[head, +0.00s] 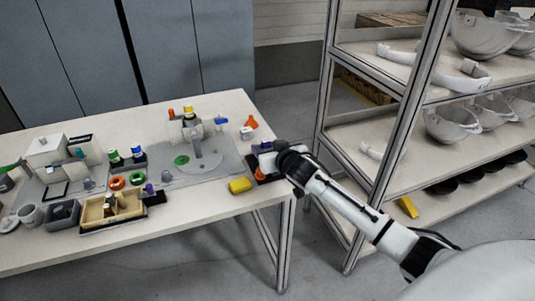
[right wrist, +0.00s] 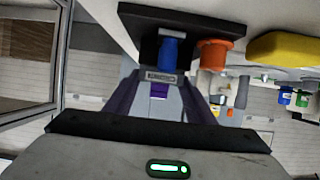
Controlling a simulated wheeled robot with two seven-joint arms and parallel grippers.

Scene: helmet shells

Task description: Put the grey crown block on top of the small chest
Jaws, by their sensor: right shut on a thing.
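My right gripper (head: 268,158) reaches over the right end of the table. In the right wrist view its two dark fingers (right wrist: 160,84) are closed in on a small grey notched piece (right wrist: 160,76), which appears to be the grey crown block. A small purple patch shows just below it. In the head view the fingers and the piece are too small to tell apart. The small chest cannot be told for sure; a white box (head: 45,148) at the left back of the table may be it. My left gripper is not in view.
By my right gripper are a dark tray (right wrist: 140,25), a blue cylinder (right wrist: 168,52), an orange piece (right wrist: 213,52) and a yellow block (head: 240,185). A tan compartment box (head: 95,213) and several small parts crowd the left. A helmet shelf (head: 385,90) stands right. The table's front strip is clear.

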